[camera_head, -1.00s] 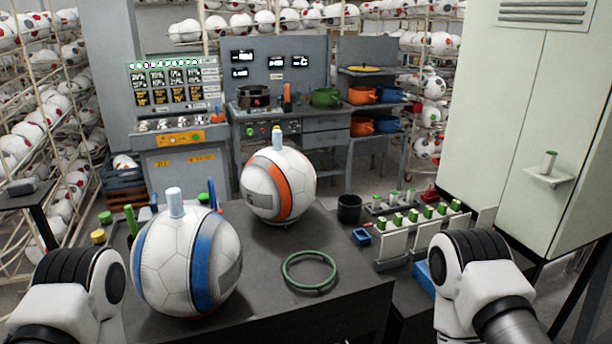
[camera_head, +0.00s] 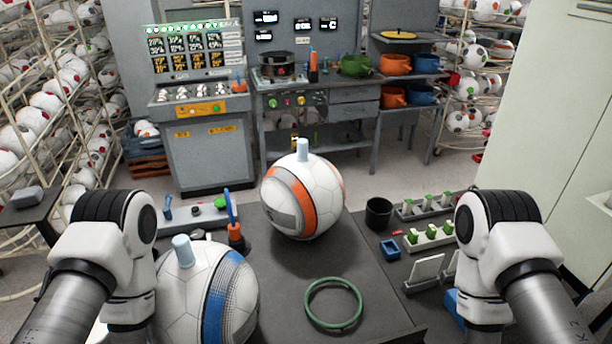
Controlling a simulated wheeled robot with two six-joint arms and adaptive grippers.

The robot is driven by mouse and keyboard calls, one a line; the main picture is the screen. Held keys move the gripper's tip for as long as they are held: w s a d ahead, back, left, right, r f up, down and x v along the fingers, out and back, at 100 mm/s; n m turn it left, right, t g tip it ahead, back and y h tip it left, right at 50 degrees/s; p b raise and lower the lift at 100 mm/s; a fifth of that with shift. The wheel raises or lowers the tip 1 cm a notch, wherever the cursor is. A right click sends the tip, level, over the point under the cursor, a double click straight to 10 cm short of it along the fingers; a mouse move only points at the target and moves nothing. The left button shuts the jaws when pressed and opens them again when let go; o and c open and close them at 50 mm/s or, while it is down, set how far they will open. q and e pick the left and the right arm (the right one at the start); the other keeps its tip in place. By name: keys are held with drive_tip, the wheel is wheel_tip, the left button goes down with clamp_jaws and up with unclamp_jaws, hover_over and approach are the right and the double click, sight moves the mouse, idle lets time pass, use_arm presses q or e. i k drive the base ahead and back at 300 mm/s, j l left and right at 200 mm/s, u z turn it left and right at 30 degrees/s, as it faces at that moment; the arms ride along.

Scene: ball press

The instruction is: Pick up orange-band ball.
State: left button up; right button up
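The orange-band ball (camera_head: 322,188) is white with an orange stripe and a grey patch. It sits on the far part of the dark table, with a pale cylindrical plug upright on its top. My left arm comes in at the left and my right arm at the right, both apart from this ball. Neither gripper's fingers show; they are below or hidden behind the arm links.
A blue-band ball (camera_head: 190,300) with a pale plug stands at the front left, partly behind my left arm. A green ring (camera_head: 333,328) lies on the table (camera_head: 385,300). A black cup (camera_head: 378,213), a blue tray (camera_head: 390,250) and green-topped pieces (camera_head: 430,236) are at the right.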

sight(303, 195)
drive_tip(key=k, duration=0.5)
drive_tip(key=k+l+z, duration=0.1)
drive_tip(key=l, duration=0.2)
drive_tip(key=k+l+z, duration=0.25)
drive_tip(key=l, duration=0.3)
